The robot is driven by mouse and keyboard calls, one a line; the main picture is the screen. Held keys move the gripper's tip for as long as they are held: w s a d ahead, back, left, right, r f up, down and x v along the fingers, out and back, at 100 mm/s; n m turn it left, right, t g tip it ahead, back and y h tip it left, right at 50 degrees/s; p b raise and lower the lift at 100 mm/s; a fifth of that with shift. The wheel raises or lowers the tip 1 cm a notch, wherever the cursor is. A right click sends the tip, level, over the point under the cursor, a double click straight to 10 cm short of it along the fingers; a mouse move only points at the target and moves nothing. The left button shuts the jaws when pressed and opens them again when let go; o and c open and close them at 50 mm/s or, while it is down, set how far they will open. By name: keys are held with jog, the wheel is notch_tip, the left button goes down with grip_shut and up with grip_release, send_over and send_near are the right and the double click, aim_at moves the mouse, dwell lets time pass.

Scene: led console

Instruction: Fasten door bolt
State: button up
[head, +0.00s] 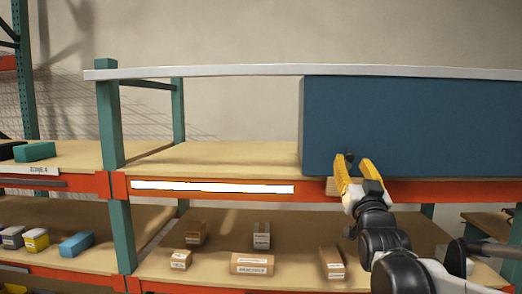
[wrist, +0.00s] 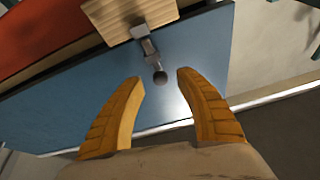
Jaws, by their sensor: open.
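The blue door panel (head: 410,125) stands on the upper shelf below a white rail; it also fills much of the wrist view (wrist: 75,115). The small metal bolt (wrist: 147,44) lies across the edge between the panel and a light wooden block (wrist: 125,20), and ends in a dark round knob (wrist: 160,78). Whether the bolt is engaged I cannot tell. In the head view the knob (head: 349,156) is small, near the panel's lower left. My gripper (head: 355,165) is open and empty, its yellow fingertips either side of the knob in the wrist view (wrist: 159,77). Contact is not clear.
The orange shelf beam (head: 225,197) with a white strip runs below the panel. A green post (head: 110,130) stands to the left. Several small boxes sit on the lower shelf, including a brown box (head: 332,262) below my gripper. The upper shelf left of the panel is clear.

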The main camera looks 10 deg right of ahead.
aim_at(350, 159)
jog(key=shift+p+x, duration=0.3)
jog(key=shift+x, duration=1.3)
grip_shut()
